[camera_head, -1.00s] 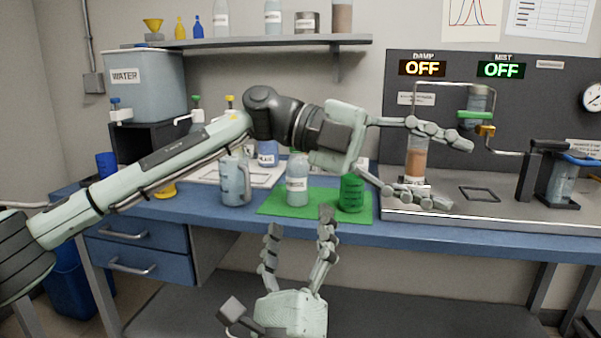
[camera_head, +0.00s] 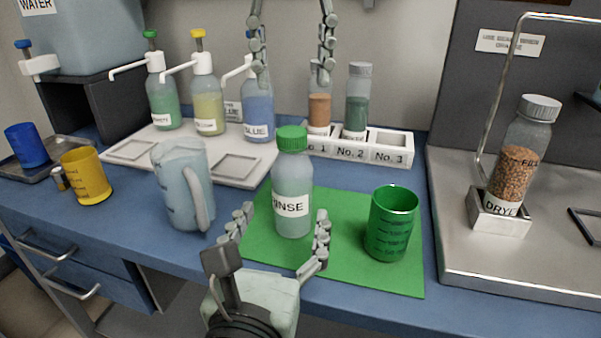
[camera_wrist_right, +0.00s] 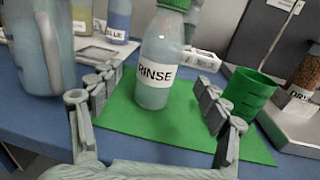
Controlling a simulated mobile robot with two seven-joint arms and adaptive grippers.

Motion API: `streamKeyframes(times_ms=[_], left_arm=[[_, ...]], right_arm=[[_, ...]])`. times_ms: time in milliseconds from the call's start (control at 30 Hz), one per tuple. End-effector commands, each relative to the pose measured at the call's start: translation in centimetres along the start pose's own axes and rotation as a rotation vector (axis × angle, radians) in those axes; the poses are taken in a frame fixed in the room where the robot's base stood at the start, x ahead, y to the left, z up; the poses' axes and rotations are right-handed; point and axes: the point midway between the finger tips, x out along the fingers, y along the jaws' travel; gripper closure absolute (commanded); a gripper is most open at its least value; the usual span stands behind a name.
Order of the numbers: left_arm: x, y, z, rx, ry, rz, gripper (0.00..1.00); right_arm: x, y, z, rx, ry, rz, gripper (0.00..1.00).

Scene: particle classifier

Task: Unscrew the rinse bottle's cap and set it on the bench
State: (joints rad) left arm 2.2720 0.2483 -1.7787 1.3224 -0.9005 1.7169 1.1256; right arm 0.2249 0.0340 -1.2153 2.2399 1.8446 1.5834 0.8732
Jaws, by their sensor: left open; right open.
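The rinse bottle (camera_head: 293,190) stands upright on the green mat (camera_head: 345,270), with its green cap (camera_head: 292,138) on top. It also shows in the right wrist view (camera_wrist_right: 156,80), where the cap is partly cut off at the top edge. My right gripper (camera_head: 280,225) is open and low in front of the bottle, its fingers apart toward either side of the bottle's lower part; contact cannot be told. My left gripper (camera_head: 290,85) is open, fingers pointing down, above and behind the bottle near the blue bottle and the rack. It is empty.
A green beaker (camera_head: 392,225) stands right of the bottle, a clear jug (camera_head: 183,188) left of it. Behind are pump bottles on a tray (camera_head: 133,150) and a white numbered rack (camera_head: 391,152) with vials. A jar labelled DRYER (camera_head: 516,160) is at right.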

Motion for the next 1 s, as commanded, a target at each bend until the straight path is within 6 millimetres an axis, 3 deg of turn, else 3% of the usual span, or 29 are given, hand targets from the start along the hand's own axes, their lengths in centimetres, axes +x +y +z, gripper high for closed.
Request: streamKeyframes(times_ms=[167,600,967,1000], left_arm=[[-0.3,0.4,0.1,-0.01,-0.008,0.012,0.49],[-0.2,0.3,0.1,-0.008,-0.006,0.01,0.49],[-0.2,0.3,0.1,-0.007,-0.006,0.009,0.49],[-0.2,0.3,0.1,-0.007,-0.006,0.009,0.49]], right_arm=[[1.2,0.1,0.0,0.005,0.004,0.001,0.24],[7.1,0.1,-0.1,0.002,0.004,0.002,0.24],[7.7,0.1,-0.1,0.004,0.006,0.002,0.24],[7.7,0.1,-0.1,0.003,0.006,0.002,0.28]])
